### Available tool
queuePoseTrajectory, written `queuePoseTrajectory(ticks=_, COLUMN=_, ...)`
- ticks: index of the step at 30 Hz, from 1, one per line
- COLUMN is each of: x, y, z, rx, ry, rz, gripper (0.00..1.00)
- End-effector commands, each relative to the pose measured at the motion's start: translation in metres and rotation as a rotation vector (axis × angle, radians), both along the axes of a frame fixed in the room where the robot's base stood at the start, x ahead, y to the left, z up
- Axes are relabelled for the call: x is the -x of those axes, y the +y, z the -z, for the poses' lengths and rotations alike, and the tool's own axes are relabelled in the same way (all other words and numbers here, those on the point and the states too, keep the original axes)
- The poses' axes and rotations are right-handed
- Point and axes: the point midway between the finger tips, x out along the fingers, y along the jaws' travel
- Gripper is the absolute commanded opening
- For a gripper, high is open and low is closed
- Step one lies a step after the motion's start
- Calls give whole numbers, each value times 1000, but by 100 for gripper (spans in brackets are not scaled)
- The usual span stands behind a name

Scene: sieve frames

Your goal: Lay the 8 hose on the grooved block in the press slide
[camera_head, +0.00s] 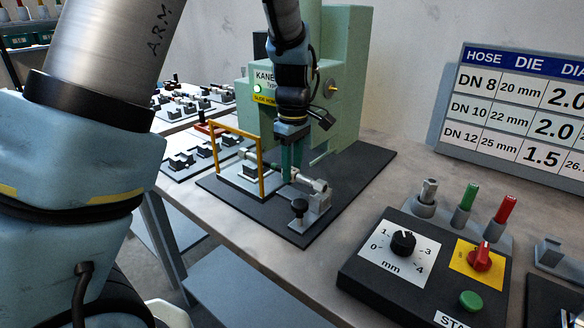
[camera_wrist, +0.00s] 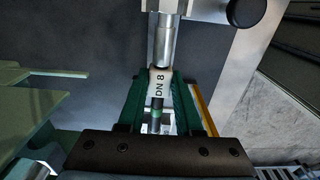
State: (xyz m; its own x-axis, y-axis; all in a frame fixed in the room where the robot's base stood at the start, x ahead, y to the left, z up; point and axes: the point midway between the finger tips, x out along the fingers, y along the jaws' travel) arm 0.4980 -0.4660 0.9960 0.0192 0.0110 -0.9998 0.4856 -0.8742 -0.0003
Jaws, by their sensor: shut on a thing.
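My gripper (camera_head: 291,172) points down in front of the green press (camera_head: 346,85), its green fingers shut on a hose. The hose shows a white band marked DN 8 (camera_wrist: 158,82) between the fingertips in the wrist view. A silver fitting (camera_wrist: 164,45) extends from it, and in the head view this end (camera_head: 316,185) lies at a pale grey block (camera_head: 313,207) with a black knob (camera_head: 299,208). I cannot tell whether it rests on the block or hovers just above. The groove is hidden.
A yellow upright frame (camera_head: 237,130) stands left of my gripper on the dark base plate (camera_head: 222,190). A control box (camera_head: 352,265) with knobs stands front right. Red, green and grey pegs (camera_head: 466,197) are behind it. A die chart (camera_head: 515,105) stands at the back right.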

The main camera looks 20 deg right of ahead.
Motion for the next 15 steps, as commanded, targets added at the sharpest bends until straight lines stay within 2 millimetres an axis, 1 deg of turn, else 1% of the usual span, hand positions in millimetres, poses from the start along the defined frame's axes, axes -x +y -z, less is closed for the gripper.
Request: queuePoseTrajectory(ticks=15, x=0, y=0, z=6, rx=1, ry=0, rz=0, gripper=0)
